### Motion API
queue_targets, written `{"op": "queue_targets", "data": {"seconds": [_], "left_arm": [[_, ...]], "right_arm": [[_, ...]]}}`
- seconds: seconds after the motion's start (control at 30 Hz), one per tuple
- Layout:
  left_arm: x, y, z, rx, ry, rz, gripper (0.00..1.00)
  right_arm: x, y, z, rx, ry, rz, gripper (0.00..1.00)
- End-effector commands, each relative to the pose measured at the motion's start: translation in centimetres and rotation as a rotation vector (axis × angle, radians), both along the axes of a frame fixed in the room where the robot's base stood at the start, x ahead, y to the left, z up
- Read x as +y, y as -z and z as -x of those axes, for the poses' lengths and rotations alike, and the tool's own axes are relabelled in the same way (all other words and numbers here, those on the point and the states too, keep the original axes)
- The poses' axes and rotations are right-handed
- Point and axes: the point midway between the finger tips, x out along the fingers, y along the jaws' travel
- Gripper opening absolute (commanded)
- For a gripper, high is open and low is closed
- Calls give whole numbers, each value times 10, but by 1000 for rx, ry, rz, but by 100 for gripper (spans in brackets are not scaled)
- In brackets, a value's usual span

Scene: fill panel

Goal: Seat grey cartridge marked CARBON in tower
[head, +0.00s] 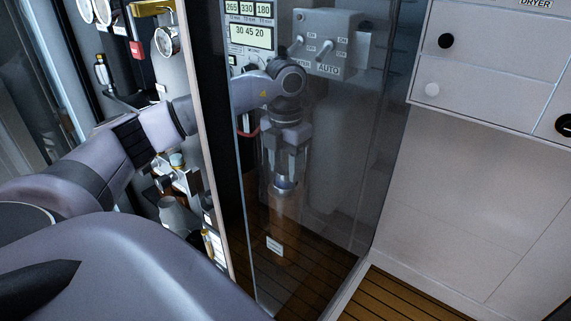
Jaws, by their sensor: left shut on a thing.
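My left gripper (285,165) points down behind a see-through dark panel, near the middle of the view. It is shut on a small grey cylinder (286,186) with a bluish band at its lower end. The cylinder looks upright; no marking on it is readable, so I cannot tell if it is the CARBON cartridge. Below it a small white label (274,246) shows through the panel. I cannot make out the tower or its opening for certain. My right gripper is not in view.
The clear panel (345,215) stands in front of the gripper. Behind it are a switch box (326,44) marked AUTO and a display (250,36). Gauges (166,41) and fittings crowd the left. White cabinets (490,70) stand at right, over a slatted wooden floor (400,297).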

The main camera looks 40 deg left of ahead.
Motion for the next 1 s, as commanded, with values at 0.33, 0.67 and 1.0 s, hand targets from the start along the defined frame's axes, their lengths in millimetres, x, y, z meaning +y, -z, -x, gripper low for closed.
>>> {"op": "queue_targets", "data": {"seconds": [0.33, 0.67, 1.0], "left_arm": [[0, 3, 0, 1, -1, 0, 70], [0, -3, 0, -1, -1, 0, 70], [0, -67, -1, -6, -1, 1, 70]], "right_arm": [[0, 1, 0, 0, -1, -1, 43], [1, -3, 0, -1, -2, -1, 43], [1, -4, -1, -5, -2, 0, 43]]}}
